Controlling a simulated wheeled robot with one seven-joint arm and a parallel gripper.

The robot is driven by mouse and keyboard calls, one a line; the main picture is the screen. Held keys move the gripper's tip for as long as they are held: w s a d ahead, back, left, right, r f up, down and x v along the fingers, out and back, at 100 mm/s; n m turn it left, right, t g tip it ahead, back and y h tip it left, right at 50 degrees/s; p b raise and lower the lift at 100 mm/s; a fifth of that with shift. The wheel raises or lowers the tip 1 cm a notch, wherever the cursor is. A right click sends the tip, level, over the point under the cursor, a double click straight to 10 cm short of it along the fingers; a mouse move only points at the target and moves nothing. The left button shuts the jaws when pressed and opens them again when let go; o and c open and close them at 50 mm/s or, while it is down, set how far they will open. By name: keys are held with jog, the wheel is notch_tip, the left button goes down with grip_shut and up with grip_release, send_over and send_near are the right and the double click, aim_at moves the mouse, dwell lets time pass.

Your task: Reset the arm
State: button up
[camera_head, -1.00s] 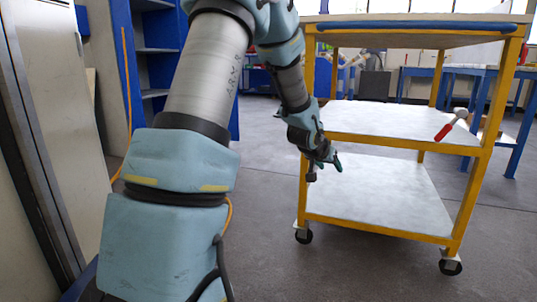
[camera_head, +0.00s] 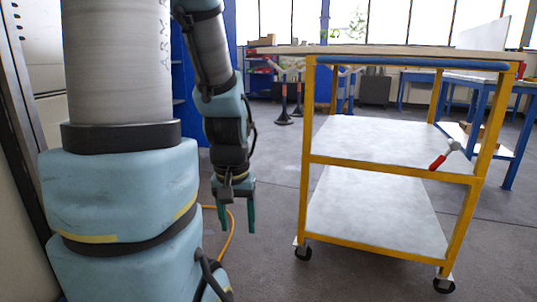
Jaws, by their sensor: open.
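My gripper (camera_head: 236,218) hangs pointing down at the left of the yellow cart (camera_head: 309,150). It is open, with its two teal fingers apart and nothing between them. It is over the grey floor and clear of the cart. My arm fills the left side of the view, and its upper part runs out of the top of the picture.
The cart has a top and two grey shelves. A red-handled tool (camera_head: 441,160) lies at the right of its middle shelf. Blue workbenches (camera_head: 480,95) stand at the back right. An orange cable (camera_head: 231,240) lies on the floor by my arm. A pale cabinet (camera_head: 38,110) is at far left.

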notch_tip(320, 180, up, 29)
jog(key=p, duration=2.6)
jog(key=shift+p, duration=0.4)
